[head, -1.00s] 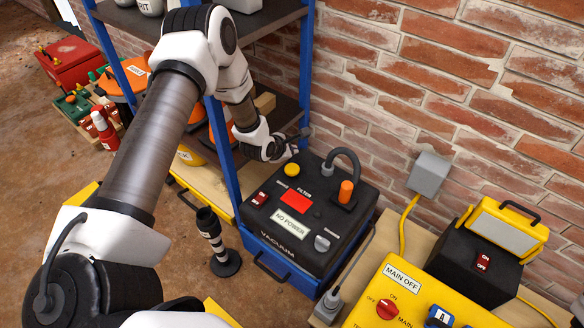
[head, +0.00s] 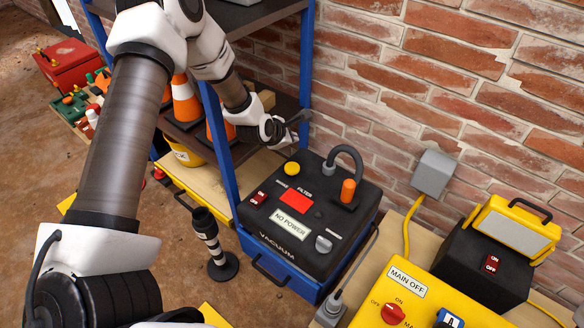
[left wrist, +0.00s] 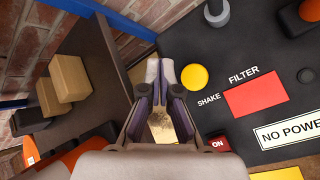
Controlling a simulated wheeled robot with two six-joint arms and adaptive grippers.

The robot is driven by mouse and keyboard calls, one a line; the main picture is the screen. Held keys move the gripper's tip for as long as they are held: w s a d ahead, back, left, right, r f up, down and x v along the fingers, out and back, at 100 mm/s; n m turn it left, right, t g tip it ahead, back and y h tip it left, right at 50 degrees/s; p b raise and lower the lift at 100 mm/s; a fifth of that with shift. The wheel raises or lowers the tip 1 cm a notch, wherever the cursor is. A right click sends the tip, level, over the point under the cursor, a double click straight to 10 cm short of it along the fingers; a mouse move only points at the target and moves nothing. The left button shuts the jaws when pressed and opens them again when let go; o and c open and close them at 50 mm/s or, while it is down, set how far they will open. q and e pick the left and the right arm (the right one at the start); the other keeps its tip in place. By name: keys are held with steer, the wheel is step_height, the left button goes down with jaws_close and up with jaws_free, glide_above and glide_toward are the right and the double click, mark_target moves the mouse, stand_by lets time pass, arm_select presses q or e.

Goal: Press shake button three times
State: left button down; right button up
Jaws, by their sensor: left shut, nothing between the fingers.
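The shake button is a round yellow button (head: 292,168) on the black top of the vacuum unit (head: 335,250), with the word SHAKE beside it. It also shows in the left wrist view (left wrist: 194,77), just right of my fingertips. My left gripper (head: 287,143) is shut and empty, above and behind the button in the head view. In the left wrist view the fingertips (left wrist: 161,68) are together, beside the button and apart from it in the picture. My right gripper is in neither view.
A red panel (head: 296,201), a NO POWER label (head: 290,224) and a grey hose (head: 346,155) are on the vacuum. A blue shelf post (head: 218,140) stands left of it. A brick wall (head: 440,80) is behind, and a yellow MAIN OFF box (head: 440,300) is right.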

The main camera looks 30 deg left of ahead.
mark_target(294, 165)
arm_select(q)
step_height(294, 165, down, 8)
steer(key=b, duration=0.6)
steer(key=shift+f, duration=0.45)
stand_by(0.7)
steer(key=shift+f+b, duration=0.35)
steer(key=shift+b, duration=0.35)
steer(key=shift+f+b, duration=0.9)
stand_by(0.5)
stand_by(0.4)
steer(key=shift+r+p, duration=0.9)
steer(key=shift+r, duration=0.4)
